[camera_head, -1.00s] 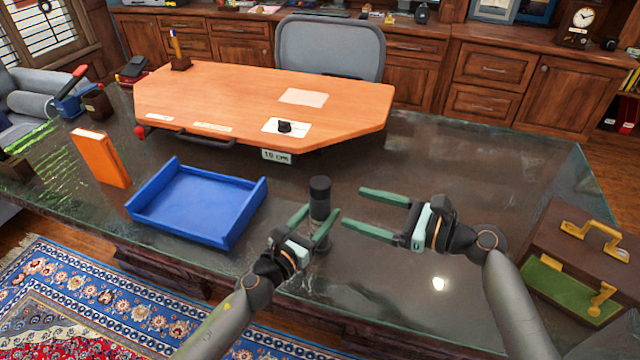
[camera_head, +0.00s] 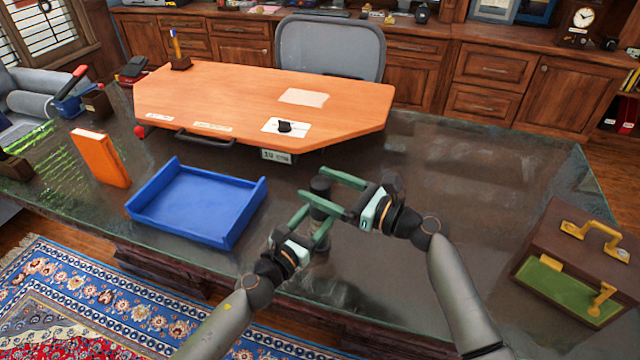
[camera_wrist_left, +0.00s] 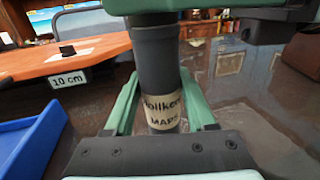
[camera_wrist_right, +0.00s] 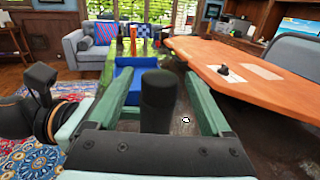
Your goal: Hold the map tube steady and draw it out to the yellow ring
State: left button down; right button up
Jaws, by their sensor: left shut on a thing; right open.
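The map tube (camera_head: 320,186) is a dark grey cylinder standing upright on the glass desk. In the left wrist view the tube (camera_wrist_left: 157,62) carries a cream label reading "MAPS". My left gripper (camera_head: 313,224) is shut on its lower part, one finger on each side. My right gripper (camera_head: 313,184) is open around the upper part. In the right wrist view the dark cap (camera_wrist_right: 158,100) stands between its fingers, with a gap on both sides. A green finger crosses the top of the left wrist view and hides the tube there. No yellow ring shows.
A blue tray (camera_head: 197,240) lies left of the tube. Behind is a raised orange-brown desktop (camera_head: 240,95) with a "10 cm" tag (camera_head: 276,156) on its front edge. A brown case (camera_head: 560,245) stands at right. The glass between tube and case is clear.

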jog(key=shift+w+a, duration=0.15)
jog(key=shift+a, duration=0.1)
grip_shut()
dwell(0.6)
dwell(0.3)
